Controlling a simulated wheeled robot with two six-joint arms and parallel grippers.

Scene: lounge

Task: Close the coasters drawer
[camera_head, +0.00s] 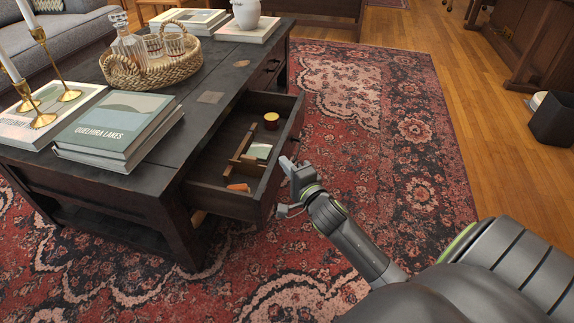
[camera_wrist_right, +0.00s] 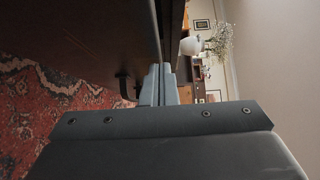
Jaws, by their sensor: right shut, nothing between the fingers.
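The open drawer (camera_head: 225,203) sticks out from the right long side of the dark wooden coffee table (camera_head: 215,113). In it are a round red-and-yellow item (camera_head: 271,121), a pale card-like stack (camera_head: 259,152), a wooden divider (camera_head: 241,160) and a small orange item (camera_head: 238,187). My right gripper (camera_head: 286,163) is shut and empty at the outer side of the drawer front; I cannot tell whether it touches. In the right wrist view its closed fingers (camera_wrist_right: 158,86) are beside a dark panel (camera_wrist_right: 95,35) with a dark handle (camera_wrist_right: 125,85). My left gripper is out of view.
Books (camera_head: 118,127), brass candlesticks (camera_head: 40,115), a woven tray (camera_head: 150,76) with a decanter and glasses, and a white vase (camera_head: 246,13) stand on the table. The patterned rug (camera_head: 385,130) right of the drawer is clear. A dark bin (camera_head: 553,120) stands far right.

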